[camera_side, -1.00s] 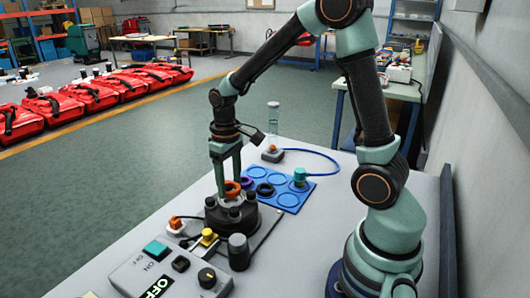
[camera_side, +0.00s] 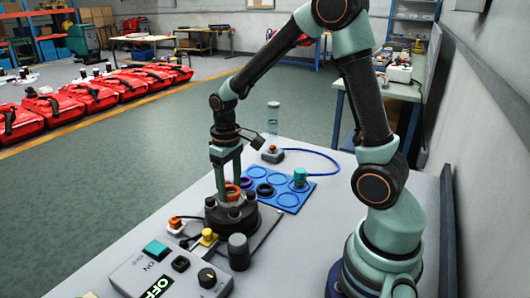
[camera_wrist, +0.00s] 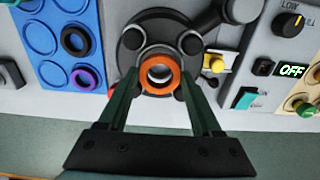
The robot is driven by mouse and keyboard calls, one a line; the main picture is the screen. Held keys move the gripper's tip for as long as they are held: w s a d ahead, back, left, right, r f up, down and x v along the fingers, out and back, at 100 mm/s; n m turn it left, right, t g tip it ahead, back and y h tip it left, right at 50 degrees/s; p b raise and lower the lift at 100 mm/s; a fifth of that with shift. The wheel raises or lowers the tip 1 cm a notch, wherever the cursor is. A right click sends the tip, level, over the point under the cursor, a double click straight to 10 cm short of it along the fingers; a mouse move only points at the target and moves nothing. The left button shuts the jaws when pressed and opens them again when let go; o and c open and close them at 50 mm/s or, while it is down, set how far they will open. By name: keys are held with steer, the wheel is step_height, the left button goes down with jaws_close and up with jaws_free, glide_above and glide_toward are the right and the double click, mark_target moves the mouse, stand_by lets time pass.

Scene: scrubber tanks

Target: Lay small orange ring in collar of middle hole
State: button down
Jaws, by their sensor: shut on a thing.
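The small orange ring (camera_side: 233,191) is between the fingertips of my gripper (camera_side: 229,194), at the top of the black round fixture (camera_side: 218,217). In the wrist view the orange ring (camera_wrist: 147,83) lines up with the fixture's middle hole, and a pale round edge shows inside it. Both fingers of my gripper (camera_wrist: 160,78) are shut on the ring, one on each side. The ring looks about level. The collar is mostly hidden under it, so I cannot tell whether the ring touches or sits in it.
A blue tray (camera_side: 291,199) with round recesses lies behind the fixture, holding a purple ring (camera_wrist: 86,78) and a black ring (camera_wrist: 76,40). Black knobs ring the fixture. A yellow-topped part (camera_side: 208,235) and the control box (camera_side: 172,271) are near its front.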

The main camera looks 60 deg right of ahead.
steer(key=shift+f, duration=0.75)
stand_by(1.2)
jaws_free()
stand_by(0.6)
step_height(320, 180, up, 7)
stand_by(1.0)
stand_by(0.4)
